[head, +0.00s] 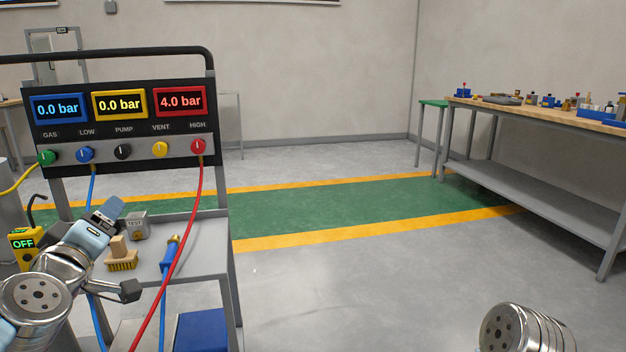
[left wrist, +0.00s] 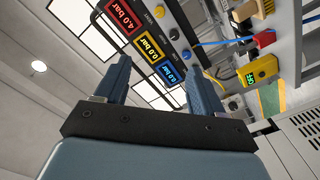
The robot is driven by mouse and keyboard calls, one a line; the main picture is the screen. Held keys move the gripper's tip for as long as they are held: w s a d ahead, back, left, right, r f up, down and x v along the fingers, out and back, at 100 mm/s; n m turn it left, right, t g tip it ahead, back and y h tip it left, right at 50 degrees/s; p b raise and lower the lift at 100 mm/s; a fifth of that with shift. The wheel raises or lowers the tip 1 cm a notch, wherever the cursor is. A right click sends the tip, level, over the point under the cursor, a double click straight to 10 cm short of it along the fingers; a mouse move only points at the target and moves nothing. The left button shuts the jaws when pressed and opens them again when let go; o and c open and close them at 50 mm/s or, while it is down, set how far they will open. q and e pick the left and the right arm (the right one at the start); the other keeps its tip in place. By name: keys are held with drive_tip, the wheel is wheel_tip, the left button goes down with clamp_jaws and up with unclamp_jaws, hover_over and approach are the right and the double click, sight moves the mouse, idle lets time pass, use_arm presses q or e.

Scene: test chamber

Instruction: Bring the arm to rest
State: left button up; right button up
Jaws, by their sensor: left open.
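My left arm comes in at the lower left of the head view. Its left gripper (head: 112,207) is in front of the cart, below the gauge panel (head: 120,125), and looks clear of the panel. In the left wrist view the left gripper (left wrist: 158,72) has its two blue fingers spread with nothing held between them. The gauge panel (left wrist: 150,42) shows beyond the fingers there. It reads 0.0, 0.0 and 4.0 bar. Part of my right arm shows at the lower right of the head view, but its gripper is out of view.
The cart shelf (head: 205,240) holds a grey TEST block (head: 137,226), a brush (head: 122,258) and a blue-handled hose tool (head: 168,257). A red hose (head: 190,220) hangs in front. A yellow OFF meter (head: 25,243) is at left. A workbench (head: 540,112) stands right; open floor lies between.

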use_arm(q)
drive_tip(key=w+d+f+m+g+h, duration=0.2)
drive_tip(key=d+f, duration=0.1)
drive_tip(key=f, duration=0.8)
drive_tip(key=w+d+f+m+g+h, duration=0.1)
drive_tip(key=w+d+f+g, duration=0.2)
drive_tip(key=f, duration=0.7)
drive_tip(key=w+d+f+m+g+h, duration=0.15)
drive_tip(key=d+f, duration=0.25)
drive_tip(key=f, duration=0.7)
drive_tip(key=s+d+f+m+g+h, duration=0.1)
drive_tip(key=s+d+f+m+g, duration=0.2)
drive_tip(key=f, duration=0.6)
drive_tip(key=s+d+f+g+h, duration=0.1)
drive_tip(key=s+d+f+g, duration=0.2)
drive_tip(key=s+d+f, duration=0.45)
drive_tip(key=s+d+f+m+g+h, duration=0.1)
drive_tip(key=s+d+f+m+g, duration=0.1)
drive_tip(key=s+f, duration=1)
drive_tip(key=shift+s+d+f+g+h, duration=0.2)
drive_tip(key=shift+s+d+g+h, duration=0.25)
drive_tip(key=shift+g, duration=0.8)
drive_tip(key=shift+w+d+m, duration=0.1)
drive_tip(key=shift+w+m, duration=0.05)
drive_tip(key=shift+m, duration=0.1)
